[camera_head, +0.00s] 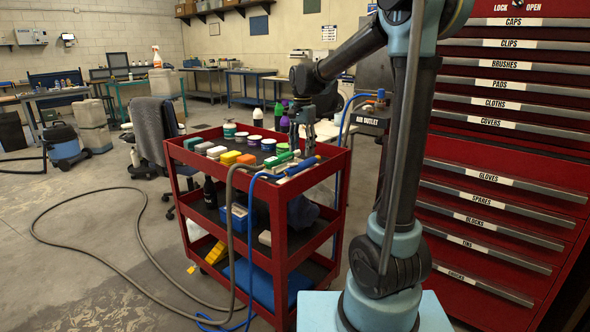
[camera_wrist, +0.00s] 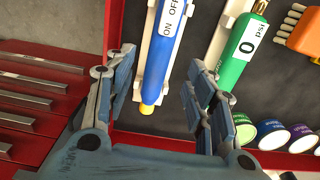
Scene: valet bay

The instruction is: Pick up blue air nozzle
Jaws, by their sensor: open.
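The blue air nozzle (camera_wrist: 170,50) has a white ON/OFF label and a yellow tip. It rests in a pale holder on the dark top of the red cart. In the head view the blue nozzle (camera_head: 303,166) lies near the cart's front right edge, with a blue hose by it. My gripper (camera_wrist: 160,68) is open and empty, pointing down, and the nozzle shows between its fingers in the wrist view. In the head view my gripper (camera_head: 302,146) is just above the cart top; the exact gap to the nozzle is hard to judge.
Several round tins (camera_wrist: 272,134) and coloured blocks (camera_head: 229,157) share the cart top. The red drawer cabinet (camera_head: 500,150) stands close on the right. Hoses loop over the floor.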

